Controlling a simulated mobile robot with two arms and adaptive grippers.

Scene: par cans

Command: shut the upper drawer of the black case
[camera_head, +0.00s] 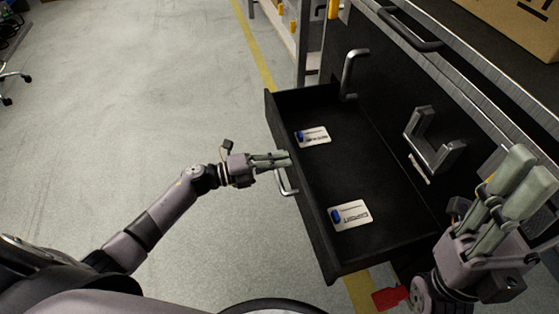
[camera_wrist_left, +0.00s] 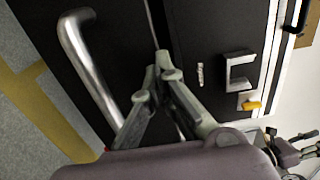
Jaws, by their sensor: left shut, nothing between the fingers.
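The black case (camera_head: 385,75) stands at the right in the head view, with one black drawer (camera_head: 306,205) pulled well out. A silver handle (camera_head: 287,183) is on the drawer's front. My left gripper (camera_head: 288,158) is shut and empty, its fingertips at the outer side of the drawer front near the handle; contact is unclear. In the left wrist view its fingers (camera_wrist_left: 161,70) meet in front of black panels, right of a silver bar handle (camera_wrist_left: 88,62). My right gripper (camera_head: 524,172) is raised at the right, its fingers close together with nothing seen between them.
Two white cards with blue items, the far one (camera_head: 316,137) and the near one (camera_head: 353,216), lie in the drawer. Metal handles (camera_head: 440,155) stick out from the case front. A cardboard box (camera_head: 520,25) is on top.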

